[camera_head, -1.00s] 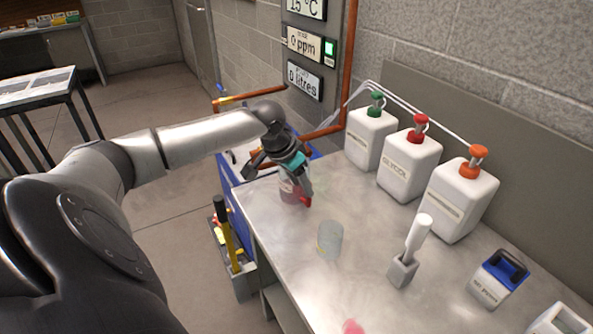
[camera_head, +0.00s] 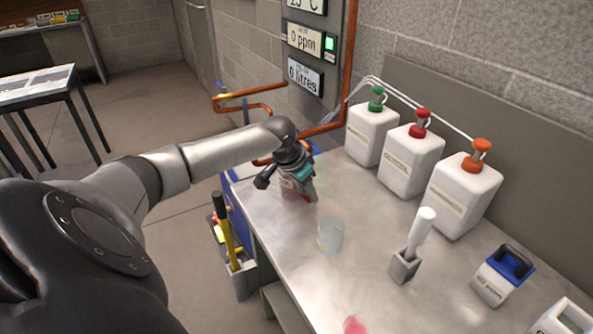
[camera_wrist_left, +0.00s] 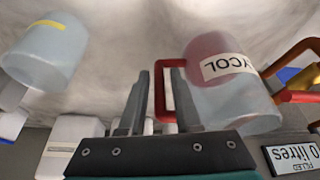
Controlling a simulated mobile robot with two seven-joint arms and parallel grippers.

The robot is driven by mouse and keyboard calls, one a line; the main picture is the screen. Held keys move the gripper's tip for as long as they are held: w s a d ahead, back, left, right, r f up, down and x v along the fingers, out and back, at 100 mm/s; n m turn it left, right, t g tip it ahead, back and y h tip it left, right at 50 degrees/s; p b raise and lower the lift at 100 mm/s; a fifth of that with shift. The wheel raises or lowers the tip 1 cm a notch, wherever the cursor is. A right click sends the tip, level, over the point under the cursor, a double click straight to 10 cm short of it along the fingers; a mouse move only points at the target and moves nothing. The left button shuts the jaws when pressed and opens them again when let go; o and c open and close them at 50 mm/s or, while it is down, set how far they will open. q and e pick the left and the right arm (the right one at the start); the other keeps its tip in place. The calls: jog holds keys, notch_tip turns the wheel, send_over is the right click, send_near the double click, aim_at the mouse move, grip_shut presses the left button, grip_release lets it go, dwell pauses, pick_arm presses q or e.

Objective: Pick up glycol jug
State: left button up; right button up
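The glycol jug (camera_wrist_left: 232,92) is a clear vessel with pink liquid, a white label ending in "YCOL" and a red handle (camera_wrist_left: 163,92). In the head view the jug (camera_head: 289,187) stands at the far left end of the metal bench, partly hidden by my left gripper (camera_head: 291,195). In the left wrist view my left gripper (camera_wrist_left: 160,100) has its fingers apart, with the upright bar of the red handle between them. The right finger lies close to the bar; a gap shows on the left side.
A clear beaker (camera_head: 330,236) stands near the jug on the bench (camera_head: 365,225). White pump containers with green (camera_head: 371,134), red (camera_head: 410,160) and orange (camera_head: 461,195) tops line the wall. A grey holder (camera_head: 405,266) with a white handle and a blue-topped device (camera_head: 502,275) stand further right.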

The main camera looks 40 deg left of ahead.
pick_arm(q)
grip_shut()
dwell(1.0)
